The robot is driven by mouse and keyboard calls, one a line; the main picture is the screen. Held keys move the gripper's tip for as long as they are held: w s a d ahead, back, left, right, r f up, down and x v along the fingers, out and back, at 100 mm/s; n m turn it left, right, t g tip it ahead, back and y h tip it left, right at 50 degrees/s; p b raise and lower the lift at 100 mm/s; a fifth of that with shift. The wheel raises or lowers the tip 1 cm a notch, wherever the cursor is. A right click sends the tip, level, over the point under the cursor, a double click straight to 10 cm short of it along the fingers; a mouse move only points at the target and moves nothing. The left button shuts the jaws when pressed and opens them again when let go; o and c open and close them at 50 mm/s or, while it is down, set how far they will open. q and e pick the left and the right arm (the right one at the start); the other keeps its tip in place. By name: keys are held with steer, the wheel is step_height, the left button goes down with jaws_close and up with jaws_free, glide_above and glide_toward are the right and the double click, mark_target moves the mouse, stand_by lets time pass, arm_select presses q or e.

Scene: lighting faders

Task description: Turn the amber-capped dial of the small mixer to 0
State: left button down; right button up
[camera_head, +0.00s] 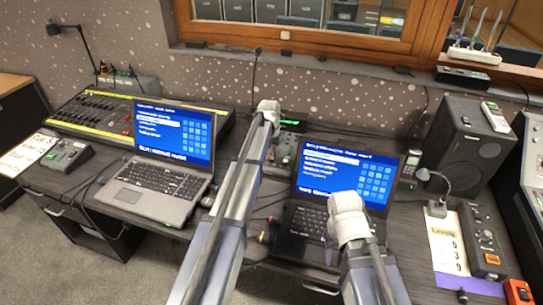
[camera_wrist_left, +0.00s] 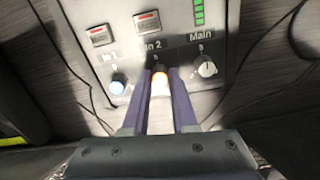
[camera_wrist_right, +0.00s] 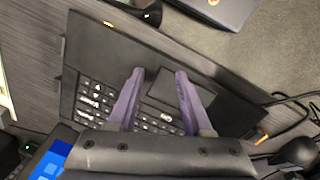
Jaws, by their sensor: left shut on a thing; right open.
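The small mixer (camera_wrist_left: 175,25) fills the top of the left wrist view, and part of it shows in the head view (camera_head: 282,150) between the two laptops, behind my left arm. Its amber-capped dial (camera_wrist_left: 160,83) glows under the "In 2" label. My left gripper (camera_wrist_left: 160,75) is shut on this dial, one finger on each side. The fingers cover the dial's sides, and I cannot read its pointer. A blue-capped dial (camera_wrist_left: 118,84) is to the left and a grey "Main" dial (camera_wrist_left: 206,67) to the right. My right gripper (camera_wrist_right: 159,72) is open and empty above the right laptop's keyboard.
The left laptop (camera_head: 160,170) and right laptop (camera_head: 345,175) flank the mixer. A long fader desk (camera_head: 100,118) is at the back left. A speaker (camera_head: 465,145), a small lamp (camera_head: 434,190) and a "Levels" card (camera_head: 446,243) are at the right. Cables lie around the mixer.

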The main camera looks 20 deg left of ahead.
stand_by(0.4)
arm_select(q)
steer(key=c, duration=0.7)
jaws_free()
steer(key=shift+r, duration=0.15)
arm_select(e)
steer(key=shift+r, duration=0.15)
arm_select(q)
step_height(320, 180, up, 7)
steer(key=p, duration=0.7)
steer(key=shift+s+r+p, duration=0.2)
steer(key=shift+s+p, duration=0.15)
steer(key=shift+s, duration=0.1)
arm_select(e)
step_height(320, 180, up, 7)
steer(key=shift+r, duration=0.2)
